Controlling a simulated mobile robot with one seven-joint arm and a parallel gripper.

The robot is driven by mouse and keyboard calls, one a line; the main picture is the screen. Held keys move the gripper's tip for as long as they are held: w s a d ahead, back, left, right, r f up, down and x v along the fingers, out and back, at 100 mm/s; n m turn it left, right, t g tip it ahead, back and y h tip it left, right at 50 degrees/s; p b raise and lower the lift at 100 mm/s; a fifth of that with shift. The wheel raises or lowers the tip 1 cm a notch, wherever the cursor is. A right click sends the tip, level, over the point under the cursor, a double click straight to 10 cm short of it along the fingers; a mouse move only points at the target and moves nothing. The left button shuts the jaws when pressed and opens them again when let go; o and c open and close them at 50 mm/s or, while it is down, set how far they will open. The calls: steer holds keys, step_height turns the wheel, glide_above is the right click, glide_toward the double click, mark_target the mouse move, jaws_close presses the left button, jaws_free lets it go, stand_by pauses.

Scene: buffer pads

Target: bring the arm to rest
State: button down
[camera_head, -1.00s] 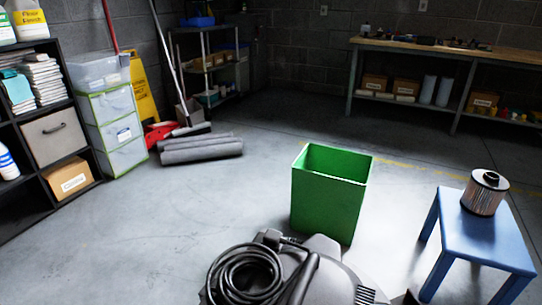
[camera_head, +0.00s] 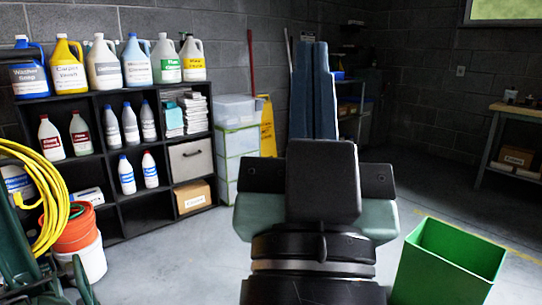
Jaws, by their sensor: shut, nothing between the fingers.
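My gripper (camera_head: 313,50) stands in the middle of the view, in front of the shelving and the back wall. Its long blue-grey fingers point up and away and lie together, with nothing between them. The dark wrist body below them hides part of the floor and the things behind. My gripper appears apart from everything around it.
A green open bin (camera_head: 450,264) stands on the floor at the lower right. A black shelf unit (camera_head: 98,190) with bottles and jugs lines the left wall. A yellow hose (camera_head: 55,215) and an orange bucket (camera_head: 77,230) are at the left edge. A workbench (camera_head: 515,112) is at the far right.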

steer(key=s+a+r+n+t+y+p, duration=0.1)
steer(key=s+a+r+n+y+p, duration=0.2)
steer(key=r, duration=0.4)
step_height(320, 180, up, 35)
steer(key=m+p, duration=0.1)
steer(key=p, duration=3.4)
steer(key=shift+w+a+r, duration=0.2)
steer(key=shift+w+a, duration=0.05)
steer(key=shift+a, duration=0.2)
steer(key=c, duration=1.5)
jaws_free()
steer(key=shift+r, duration=0.15)
steer(key=o, duration=0.7)
steer(key=shift+s+d, duration=0.1)
